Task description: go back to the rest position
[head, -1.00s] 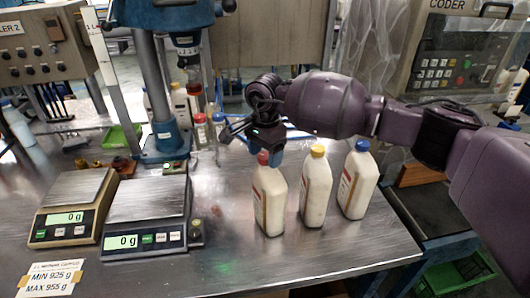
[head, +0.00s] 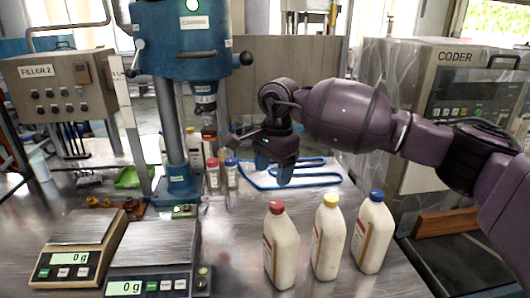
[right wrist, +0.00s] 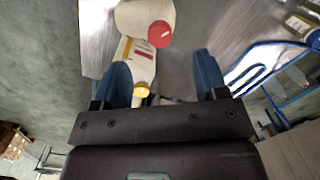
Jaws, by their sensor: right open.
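My right gripper (head: 273,165) is in the air above and behind the bottles in the head view, open, with blue fingers and nothing between them. A white bottle with a red cap (head: 281,252) stands upright on the metal table (head: 225,265), apart from the gripper. Beside it stand a yellow-capped bottle (head: 328,243) and a blue-capped bottle (head: 372,238), both upright. In the right wrist view, the red cap (right wrist: 160,34) and yellow cap (right wrist: 141,90) show beyond or between the open fingers (right wrist: 163,78). My left gripper is not in view.
Two scales (head: 75,245) (head: 152,252) stand at the left; the right one reads 0 g. The coder machine (head: 455,95) stands at the right.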

